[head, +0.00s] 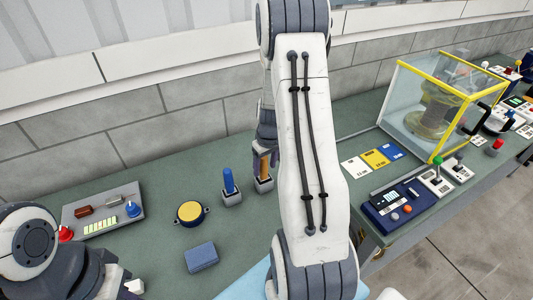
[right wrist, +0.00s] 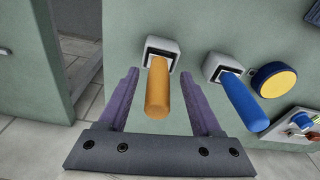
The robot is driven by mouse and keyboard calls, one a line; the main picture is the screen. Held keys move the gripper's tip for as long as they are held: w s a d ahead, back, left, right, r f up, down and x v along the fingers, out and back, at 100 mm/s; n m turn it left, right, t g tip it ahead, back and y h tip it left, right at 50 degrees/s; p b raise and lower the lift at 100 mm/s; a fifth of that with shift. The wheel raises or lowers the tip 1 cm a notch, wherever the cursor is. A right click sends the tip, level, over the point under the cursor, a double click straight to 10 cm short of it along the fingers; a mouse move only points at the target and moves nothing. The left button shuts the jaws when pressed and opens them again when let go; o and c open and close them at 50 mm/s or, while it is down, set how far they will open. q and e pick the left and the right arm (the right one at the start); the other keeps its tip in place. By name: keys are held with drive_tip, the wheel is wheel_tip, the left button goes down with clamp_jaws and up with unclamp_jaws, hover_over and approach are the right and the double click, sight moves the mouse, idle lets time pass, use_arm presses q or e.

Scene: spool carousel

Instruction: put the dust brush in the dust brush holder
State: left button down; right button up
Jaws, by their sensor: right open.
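My right gripper (right wrist: 161,79) is open, with one finger on each side of the orange handle and visible gaps between. A blue-handled tool (head: 229,180) stands in a similar holder (head: 232,199) just to the left in the head view.
A yellow round tin (head: 190,213) and a blue block (head: 201,257) lie on the green bench. A grey panel (head: 104,211) with knobs is at the left. A yellow-framed clear case (head: 437,100) and control boxes (head: 405,203) stand at the right. The wall is close behind.

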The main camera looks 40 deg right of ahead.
wheel_tip(320, 180, up, 9)
drive_tip(key=s+b, duration=0.1)
drive_tip(key=b, duration=0.1)
drive_tip(key=s+a+r+n, duration=0.2)
drive_tip(key=a, duration=1)
drive_tip(key=s+a+r+n, duration=0.2)
drive_tip(key=a+r, duration=0.1)
drive_tip(key=a, duration=0.9)
drive_tip(key=s+a+f+n+b, duration=0.1)
drive_tip(key=s+a+n, duration=0.1)
drive_tip(key=s+a, duration=0.3)
drive_tip(key=s+a+f+n+g+y+b, duration=0.1)
drive_tip(key=s+a, duration=0.4)
drive_tip(key=s, duration=0.5)
drive_tip(key=shift+s+n+b, duration=0.25)
drive_tip(key=shift+n+b, duration=0.15)
drive_tip(key=shift+n, duration=0.2)
drive_tip(key=shift+f, duration=0.1)
